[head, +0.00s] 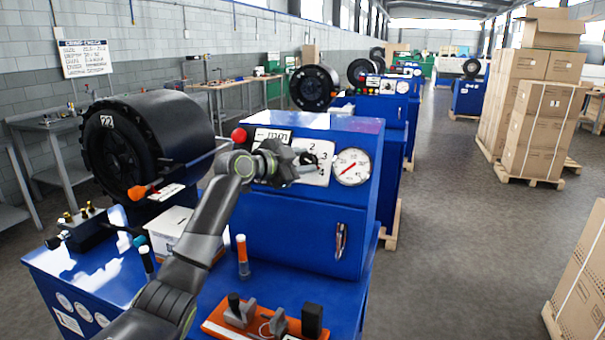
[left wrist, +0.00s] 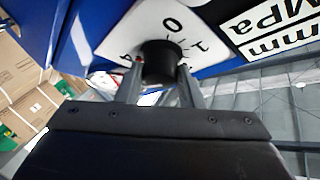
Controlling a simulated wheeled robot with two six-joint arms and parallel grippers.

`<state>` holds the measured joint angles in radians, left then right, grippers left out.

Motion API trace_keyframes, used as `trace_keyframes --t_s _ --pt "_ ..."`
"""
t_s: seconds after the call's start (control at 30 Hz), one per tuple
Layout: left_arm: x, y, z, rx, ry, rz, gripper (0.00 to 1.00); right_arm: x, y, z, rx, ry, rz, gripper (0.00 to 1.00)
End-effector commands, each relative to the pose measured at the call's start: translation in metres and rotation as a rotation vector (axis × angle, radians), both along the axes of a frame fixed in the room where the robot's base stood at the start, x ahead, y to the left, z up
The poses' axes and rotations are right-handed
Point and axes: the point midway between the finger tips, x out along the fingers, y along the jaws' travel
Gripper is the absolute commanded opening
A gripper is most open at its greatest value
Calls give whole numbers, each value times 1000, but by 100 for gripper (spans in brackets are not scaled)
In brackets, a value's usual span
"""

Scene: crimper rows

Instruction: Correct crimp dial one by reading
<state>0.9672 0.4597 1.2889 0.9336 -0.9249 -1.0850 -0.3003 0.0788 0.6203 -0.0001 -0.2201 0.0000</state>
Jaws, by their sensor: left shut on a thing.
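The crimp dial's white plate (head: 318,172), with black numerals, is on the front of the blue crimper cabinet (head: 290,233). My left gripper (head: 295,166) is at the dial and hides its knob in the head view. In the left wrist view the black round knob (left wrist: 160,60) sits between the two fingers of my left gripper (left wrist: 160,84), which is shut on it. Beyond the knob the plate (left wrist: 122,38) shows a 0 and a 1. The pointer's exact setting is hidden. A round gauge (head: 351,167) with a red needle is right of the dial. My right gripper is out of view.
A red button (head: 239,135) and an mm label (head: 272,135) are beside the dial. The large black crimp head (head: 150,140) is at left. The aisle floor (head: 450,230) is clear.

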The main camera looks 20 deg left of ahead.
Motion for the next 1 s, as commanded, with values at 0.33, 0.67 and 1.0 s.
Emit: trace_keyframes --t_s 0.33,0.67,1.0 --pt "1 1 0 112 -1 -72 11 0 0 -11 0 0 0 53" --pt "1 1 0 130 -2 -84 11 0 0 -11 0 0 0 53" --pt "1 1 0 130 -2 -84 51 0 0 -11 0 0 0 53"
